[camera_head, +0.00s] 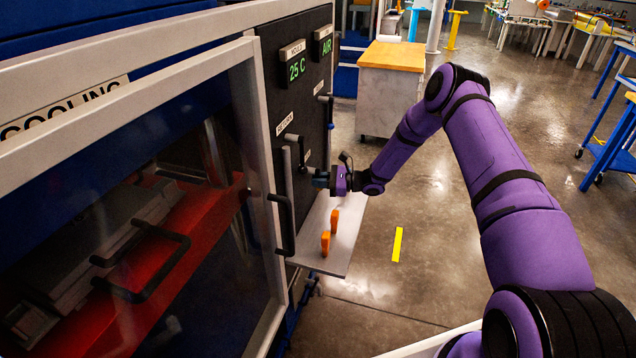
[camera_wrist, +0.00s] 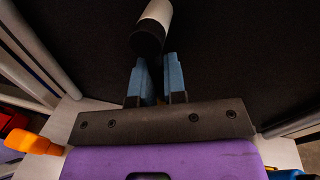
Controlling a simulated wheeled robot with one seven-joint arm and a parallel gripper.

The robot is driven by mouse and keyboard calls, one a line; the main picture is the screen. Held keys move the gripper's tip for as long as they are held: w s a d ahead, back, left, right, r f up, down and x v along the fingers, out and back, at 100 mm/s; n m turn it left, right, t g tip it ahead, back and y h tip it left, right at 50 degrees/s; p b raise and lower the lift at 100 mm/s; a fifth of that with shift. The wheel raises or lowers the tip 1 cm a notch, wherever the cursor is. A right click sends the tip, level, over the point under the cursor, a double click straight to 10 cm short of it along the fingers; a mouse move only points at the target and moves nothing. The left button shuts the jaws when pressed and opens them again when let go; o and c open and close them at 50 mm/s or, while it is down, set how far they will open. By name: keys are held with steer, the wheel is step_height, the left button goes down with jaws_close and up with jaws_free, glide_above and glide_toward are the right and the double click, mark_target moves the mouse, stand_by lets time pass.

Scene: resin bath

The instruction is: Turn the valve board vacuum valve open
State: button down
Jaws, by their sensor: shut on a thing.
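The valve board (camera_head: 275,40) is a dark upright panel with green readouts, on the side of the machine beside the glazed door. A black lever valve (camera_head: 301,150) sits low on it, under a small label (camera_head: 284,123) too small to read surely. My gripper (camera_head: 318,178) is at the lower end of this lever. In the wrist view, the two blue fingers of my gripper (camera_wrist: 156,82) are closed around a narrow dark piece, apparently the lever's handle. A pale cylinder with a black end (camera_wrist: 148,38) stands just beyond the fingertips.
A second black lever (camera_head: 329,108) is higher on the board. Below, a grey shelf (camera_head: 318,259) carries two orange pieces (camera_head: 326,244). The door's black handle (camera_head: 283,222) juts out nearby. A wood-topped cabinet (camera_head: 392,58) stands behind.

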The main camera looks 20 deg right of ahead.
steer(key=n, duration=0.2)
steer(key=w+d+n, duration=0.1)
steer(key=shift+r+h, duration=0.3)
steer(key=n, duration=0.1)
steer(key=w+r+n+h, duration=0.1)
steer(key=n, duration=0.1)
steer(key=shift+d+t, duration=0.2)
steer(key=shift+t, duration=0.1)
steer(key=n, duration=0.1)
steer(key=r+n, duration=0.1)
steer(key=n, duration=0.1)
steer(key=shift+w+d+n+t+h, duration=0.2)
steer(key=shift+n+t+h, duration=0.1)
steer(key=shift+h, duration=0.1)
steer(key=shift+w+r+n+t+h, duration=0.1)
steer(key=shift+r+n+t+h, duration=0.2)
steer(key=shift+n, duration=0.5)
steer(key=shift+r+n+t, duration=0.1)
steer(key=shift+r+n, duration=0.3)
steer(key=shift+n, duration=0.4)
steer(key=c, duration=1.2)
jaws_free()
steer(key=v, duration=1.1)
